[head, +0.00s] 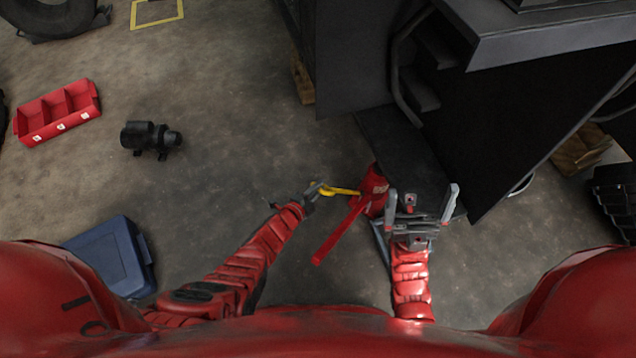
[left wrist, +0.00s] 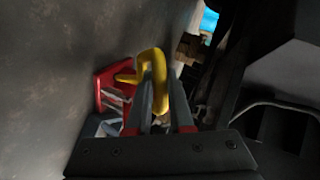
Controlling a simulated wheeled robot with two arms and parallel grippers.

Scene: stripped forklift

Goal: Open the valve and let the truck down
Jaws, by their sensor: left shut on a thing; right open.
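A red jack (head: 373,186) stands on the floor beside the dark forklift truck (head: 510,125), with a long red bar (head: 338,233) reaching toward me. A yellow valve handle (head: 342,191) sticks out to the left of the jack. My left gripper (head: 317,189) is shut on the yellow handle's outer end. The left wrist view shows the handle's yellow loop (left wrist: 160,72) at the fingers, with the red jack (left wrist: 112,82) behind it. My right gripper (head: 421,200) is open and empty, just right of the jack, with its fingers spread. The jack's lifting point is hidden.
A red divided bin (head: 58,112), a black motor-like part (head: 150,137) and a blue case (head: 108,254) lie on the floor at the left. Wooden blocks (head: 302,80) stand by the truck. The floor between the motor and the jack is clear.

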